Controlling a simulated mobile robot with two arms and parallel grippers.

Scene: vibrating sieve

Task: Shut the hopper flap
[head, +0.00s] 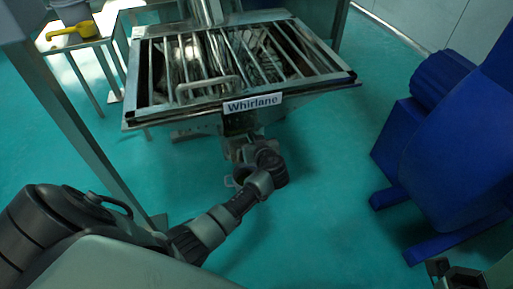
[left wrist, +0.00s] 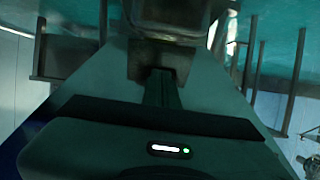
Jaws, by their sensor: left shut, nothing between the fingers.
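The steel hopper (head: 135,118) stands at the upper middle of the head view, with a barred grate across its top. A looped metal handle (head: 208,88) sits at the front left of the grate. I cannot make out for sure which part is the flap or how far open it is. My left gripper (head: 238,150) is shut and empty, just below the hopper's front edge and the "Whirlane" label. Whether it touches the hopper is unclear. The left wrist view shows mostly the gripper's own dark body. Part of my right arm's end (head: 452,276) shows at the lower right, cut off.
A blue machine (head: 440,140) stands at the right. A side table (head: 75,42) at the upper left holds a yellow scoop (head: 72,33) and a grey bucket (head: 70,10). A metal post (head: 75,120) rises at the left. Green floor between hopper and blue machine is clear.

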